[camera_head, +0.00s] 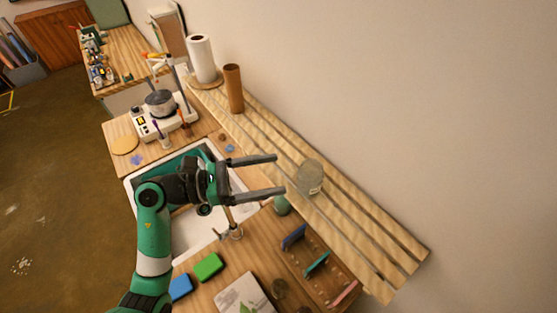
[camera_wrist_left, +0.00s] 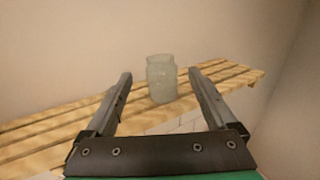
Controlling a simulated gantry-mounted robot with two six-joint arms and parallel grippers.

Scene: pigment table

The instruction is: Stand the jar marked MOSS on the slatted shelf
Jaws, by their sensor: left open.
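A pale, cloudy glass jar (camera_head: 309,176) stands upright on the slatted shelf (camera_head: 345,213) by the wall. No marking on it can be read. My left gripper (camera_head: 281,174) is open and empty, its two fingers pointing at the jar from the left, with the tips a little short of it. In the left wrist view the jar (camera_wrist_left: 161,80) appears between the open fingers of the gripper (camera_wrist_left: 160,76), standing on the slats of the shelf (camera_wrist_left: 60,125) with nothing gripping it. My right gripper is not in view.
A brown tube (camera_head: 233,88) and a paper roll (camera_head: 201,58) stand at the shelf's far end. The shelf's near end is clear. Below are a sink (camera_head: 197,236), a tap (camera_head: 230,232), a green block (camera_head: 208,267) and a wooden rack (camera_head: 322,281).

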